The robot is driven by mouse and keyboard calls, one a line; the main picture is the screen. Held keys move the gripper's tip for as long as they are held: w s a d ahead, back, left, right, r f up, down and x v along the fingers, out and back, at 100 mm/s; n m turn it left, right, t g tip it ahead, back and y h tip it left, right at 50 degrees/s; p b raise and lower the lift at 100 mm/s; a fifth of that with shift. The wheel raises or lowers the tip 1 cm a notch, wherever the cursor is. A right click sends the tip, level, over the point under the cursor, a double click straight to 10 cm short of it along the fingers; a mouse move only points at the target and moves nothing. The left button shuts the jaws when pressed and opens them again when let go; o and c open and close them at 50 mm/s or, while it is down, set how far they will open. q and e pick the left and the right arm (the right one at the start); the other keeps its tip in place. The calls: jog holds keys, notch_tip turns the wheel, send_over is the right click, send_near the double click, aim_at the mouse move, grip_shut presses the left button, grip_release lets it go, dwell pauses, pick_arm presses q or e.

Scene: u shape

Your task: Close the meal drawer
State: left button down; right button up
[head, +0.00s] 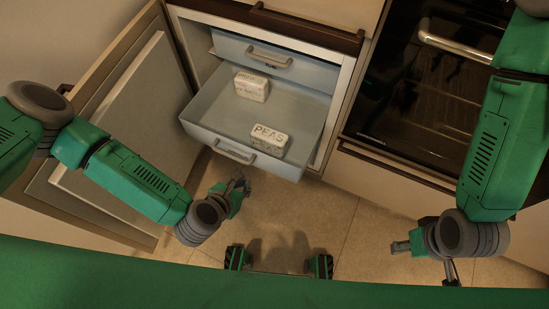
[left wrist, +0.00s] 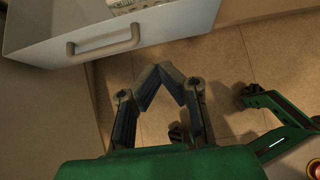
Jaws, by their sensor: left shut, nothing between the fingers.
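A pale blue drawer (head: 207,138) is pulled out of the cabinet and holds two white packs. The near pack (head: 269,138) reads PEAS, and the other pack (head: 251,87) lies further back. The drawer's front handle (head: 234,152) also shows in the left wrist view (left wrist: 103,42). My left gripper (head: 241,180) is below and in front of the drawer front, apart from it. Its fingertips meet with nothing between them in the left wrist view (left wrist: 159,72). My right gripper (head: 428,258) hangs at the lower right, away from the drawer; its finger opening is unclear.
Another blue drawer (head: 285,47) with its own handle sits above, inside the cabinet. An open cabinet door (head: 110,115) stands left of the drawers. A dark oven (head: 425,90) with a bar handle is on the right. The floor (head: 305,215) before the drawer is clear.

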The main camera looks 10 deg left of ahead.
pick_arm(q)
jog(key=b, duration=0.3)
send_near(267, 158)
jog(key=x, duration=0.6)
jog(key=shift+s+d+f, duration=0.15)
jog(key=shift+s+f, duration=0.15)
jog(key=shift+f, duration=0.2)
jog(key=shift+w, duration=0.6)
jog(key=shift+d, duration=0.25)
